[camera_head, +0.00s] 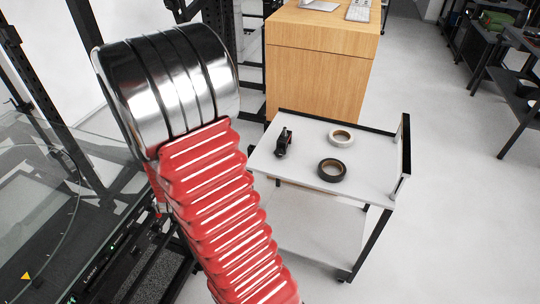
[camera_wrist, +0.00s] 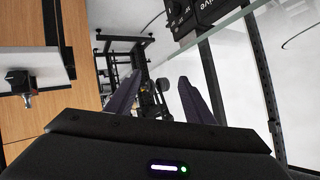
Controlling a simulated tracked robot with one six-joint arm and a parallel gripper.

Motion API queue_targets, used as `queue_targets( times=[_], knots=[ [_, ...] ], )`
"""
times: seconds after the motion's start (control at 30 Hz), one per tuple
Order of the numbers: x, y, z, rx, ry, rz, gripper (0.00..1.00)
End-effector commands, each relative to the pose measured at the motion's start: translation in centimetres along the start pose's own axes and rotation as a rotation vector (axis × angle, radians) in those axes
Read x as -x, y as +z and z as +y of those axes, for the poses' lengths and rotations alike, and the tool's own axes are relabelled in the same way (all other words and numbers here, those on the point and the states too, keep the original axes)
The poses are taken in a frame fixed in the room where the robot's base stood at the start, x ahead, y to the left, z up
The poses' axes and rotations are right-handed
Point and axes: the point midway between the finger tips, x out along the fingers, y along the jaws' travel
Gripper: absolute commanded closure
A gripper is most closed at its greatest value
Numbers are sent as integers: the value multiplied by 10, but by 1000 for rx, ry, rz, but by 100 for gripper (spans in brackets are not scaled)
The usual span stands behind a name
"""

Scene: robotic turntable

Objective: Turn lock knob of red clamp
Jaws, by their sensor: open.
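My gripper (camera_wrist: 159,77) shows in the wrist view with its two dark fingers apart and nothing between them. Behind the gap are dark frame parts and a small round fitting, too small to make out. I cannot make out a red clamp or its lock knob in either view. In the head view a large red ribbed sleeve with a metal collar, likely part of my arm, fills the centre left and hides what is behind it. The gripper itself does not show there.
A glass-topped turntable (camera_head: 25,225) with dark frame posts stands at the left. A white trolley (camera_head: 370,180) holds a white tape roll (camera_head: 340,136), a black tape roll (camera_head: 332,170) and a small black tool (camera_head: 283,142). A wooden cabinet (camera_head: 318,80) stands behind. Open floor lies right.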

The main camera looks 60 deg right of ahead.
Motion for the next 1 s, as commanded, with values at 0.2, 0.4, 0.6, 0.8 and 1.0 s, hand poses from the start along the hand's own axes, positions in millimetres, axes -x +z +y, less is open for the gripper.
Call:
queue_targets(
  times=[0.2, 0.4, 0.6, 0.8, 1.0],
  knots=[
    [-28, 0, 69, -47, 131, 136, 52],
    [-38, 0, 131, -61, 246, 268, 52],
    [-34, 4, 192, -43, 358, 399, 52],
    [-19, 11, 246, 6, 459, 524, 52],
    [-1, 17, 277, 58, 523, 613, 52]
  ],
)
